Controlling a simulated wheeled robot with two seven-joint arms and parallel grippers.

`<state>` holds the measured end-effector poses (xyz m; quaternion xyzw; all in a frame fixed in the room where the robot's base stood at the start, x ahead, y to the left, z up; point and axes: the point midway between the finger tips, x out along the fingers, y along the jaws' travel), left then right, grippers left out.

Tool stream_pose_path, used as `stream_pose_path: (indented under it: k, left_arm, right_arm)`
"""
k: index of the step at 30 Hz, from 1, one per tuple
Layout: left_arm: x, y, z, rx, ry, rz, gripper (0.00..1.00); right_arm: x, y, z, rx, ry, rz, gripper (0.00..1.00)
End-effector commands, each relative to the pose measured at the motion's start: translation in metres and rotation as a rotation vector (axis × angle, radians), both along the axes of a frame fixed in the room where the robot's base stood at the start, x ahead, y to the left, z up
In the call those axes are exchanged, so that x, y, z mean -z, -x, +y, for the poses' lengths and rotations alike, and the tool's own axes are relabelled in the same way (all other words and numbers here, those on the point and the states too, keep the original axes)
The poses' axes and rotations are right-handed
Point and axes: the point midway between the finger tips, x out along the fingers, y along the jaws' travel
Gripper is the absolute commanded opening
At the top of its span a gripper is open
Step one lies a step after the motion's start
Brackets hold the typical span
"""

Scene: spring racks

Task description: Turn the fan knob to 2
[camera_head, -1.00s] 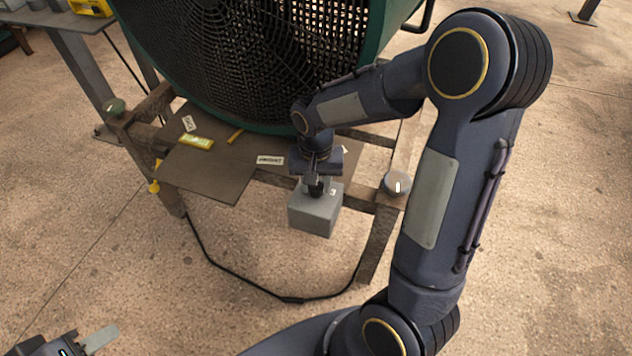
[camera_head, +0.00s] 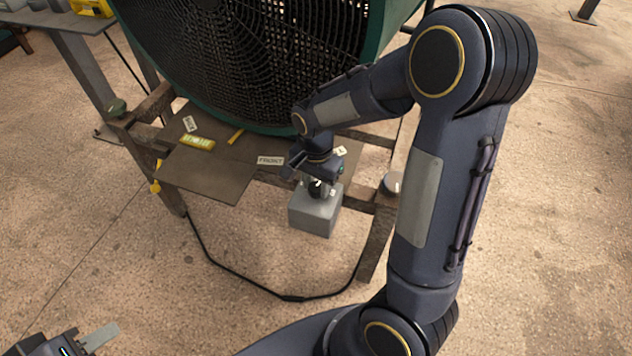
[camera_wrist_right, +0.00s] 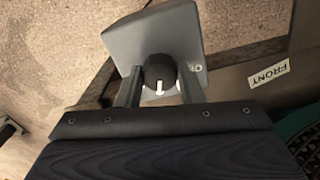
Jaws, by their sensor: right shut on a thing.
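The fan (camera_head: 255,60) is a large round unit with a dark grille and green housing. A grey control box (camera_head: 312,215) sits at the front of its stand; it also shows in the right wrist view (camera_wrist_right: 125,45). The black fan knob (camera_wrist_right: 160,74) with a white pointer mark is on the box's face. My right gripper (camera_wrist_right: 160,88) has its two fingers closed on either side of the knob. In the head view the right gripper (camera_head: 318,188) is above the box and partly hides the knob. My left gripper (camera_head: 85,340) is at the lower left corner, only partly in view.
A FRONT label (camera_head: 270,160) and a yellow label (camera_head: 198,143) lie on the stand's brown plate (camera_head: 215,175). A round light knob-like cap (camera_head: 392,184) is on the stand's right leg. A black cable (camera_head: 290,297) hangs below.

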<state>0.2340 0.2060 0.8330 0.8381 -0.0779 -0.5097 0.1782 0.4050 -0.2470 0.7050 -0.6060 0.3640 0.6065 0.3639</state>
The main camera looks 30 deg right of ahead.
Motion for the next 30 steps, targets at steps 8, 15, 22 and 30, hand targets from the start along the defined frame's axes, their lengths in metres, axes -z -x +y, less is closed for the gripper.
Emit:
stream_pose_path:
  k: [8,15,22,30]
  left_arm:
    - [0.000,0.000,0.000,0.000,0.000,0.000,0.36]
    - [0.000,0.000,0.000,0.000,0.000,0.000,0.36]
    - [0.000,0.000,0.000,0.000,0.000,0.000,0.36]
    - [-0.008,0.000,0.000,0.000,0.000,0.000,0.36]
  right_arm:
    - [-0.001,-0.001,0.000,0.002,0.001,-0.003,0.11]
    - [0.000,-0.001,0.000,0.001,0.000,-0.002,0.54]
    - [0.000,0.000,0.000,0.001,0.000,-0.001,0.56]
    - [-0.026,-0.001,0.000,0.001,-0.001,-0.006,0.56]
